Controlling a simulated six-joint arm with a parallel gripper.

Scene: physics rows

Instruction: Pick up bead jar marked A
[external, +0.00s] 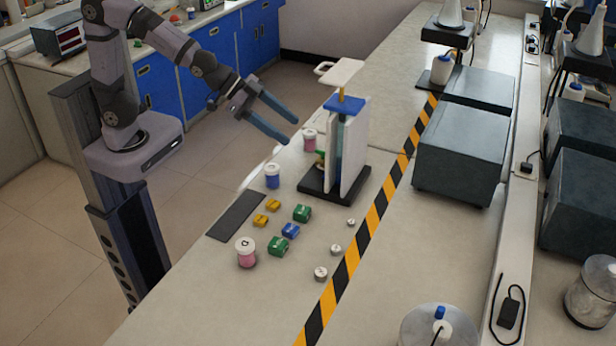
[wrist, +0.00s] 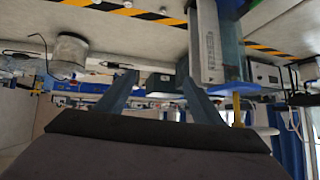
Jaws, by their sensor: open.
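Three small lidded jars stand upright on the bench in the external view. A pink jar (external: 246,254) is at the front with a dark mark on its lid that looks like C. A blue jar (external: 272,178) stands near the bench's left edge. Another pink jar (external: 309,143) stands farther back, beside the press-like stand (external: 357,150). I cannot read the marks on these last two, so I cannot tell which is A. My gripper (external: 291,130) is open and empty, raised near the back pink jar and the stand. In the wrist view its open fingers (wrist: 158,82) have nothing between them.
The stand has a dark base and rises close to my gripper. Yellow blocks (external: 273,205), green blocks (external: 302,213) and a blue block (external: 290,231) lie between the jars. A dark mat (external: 236,216) lies left. Small weights (external: 336,249) sit near the striped tape (external: 371,221).

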